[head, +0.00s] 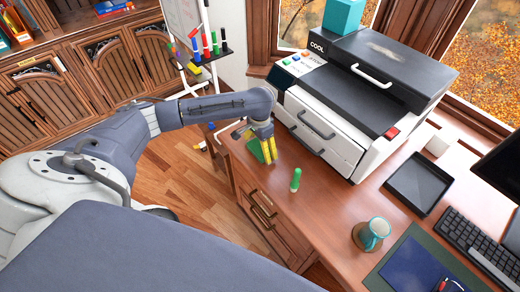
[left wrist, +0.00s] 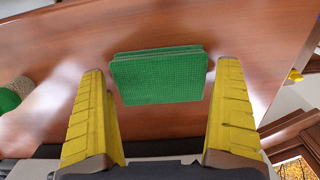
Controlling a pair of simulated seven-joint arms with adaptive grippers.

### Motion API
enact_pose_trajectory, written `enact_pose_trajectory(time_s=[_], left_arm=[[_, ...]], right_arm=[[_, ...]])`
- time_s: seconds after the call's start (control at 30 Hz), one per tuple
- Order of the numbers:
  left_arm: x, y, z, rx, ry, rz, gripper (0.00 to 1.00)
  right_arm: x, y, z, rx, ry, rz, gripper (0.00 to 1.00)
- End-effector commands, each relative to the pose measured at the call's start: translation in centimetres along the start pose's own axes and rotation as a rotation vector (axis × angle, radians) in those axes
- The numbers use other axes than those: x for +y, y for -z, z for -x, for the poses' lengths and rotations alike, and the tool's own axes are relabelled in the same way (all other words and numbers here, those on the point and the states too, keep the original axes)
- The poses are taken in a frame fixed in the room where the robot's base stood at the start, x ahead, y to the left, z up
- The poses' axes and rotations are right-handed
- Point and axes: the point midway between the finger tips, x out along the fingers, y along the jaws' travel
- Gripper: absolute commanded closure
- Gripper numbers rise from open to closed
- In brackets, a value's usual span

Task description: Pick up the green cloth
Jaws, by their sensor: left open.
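The green cloth (head: 254,150) lies folded on the wooden desk near its left edge, partly hidden behind my left gripper in the head view. In the left wrist view the cloth (left wrist: 160,77) is a flat, textured green rectangle with a layered far edge. My left gripper (head: 268,156) is over the desk at the cloth, pointing down. Its yellow fingers (left wrist: 162,70) are spread wide, one to each side of the cloth in the picture, with nothing held between them. Whether the fingers touch the desk is not clear. My right gripper does not show.
A green bottle-like item (head: 296,180) stands close to the gripper's right. A large black-and-white printer (head: 335,110) stands behind. A mug (head: 372,234), black tray (head: 418,184) and keyboard (head: 480,245) lie further right. The desk front between bottle and mug is clear.

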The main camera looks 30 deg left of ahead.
Motion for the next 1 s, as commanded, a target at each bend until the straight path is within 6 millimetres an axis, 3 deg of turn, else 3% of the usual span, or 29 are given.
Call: enact_pose_trajectory(time_s=[0.37,0.7,1.0], left_arm=[[-0.06,0.01,-0.62,0.001,0.002,0.0,0.0],[-0.06,0.01,-0.61,0.001,0.002,0.0,0.37],[-0.07,0.01,-0.59,0.001,0.002,0.0,0.38]], right_arm=[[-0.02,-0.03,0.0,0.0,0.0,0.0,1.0],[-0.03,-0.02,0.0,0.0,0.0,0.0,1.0],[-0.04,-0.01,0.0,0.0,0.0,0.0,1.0]])
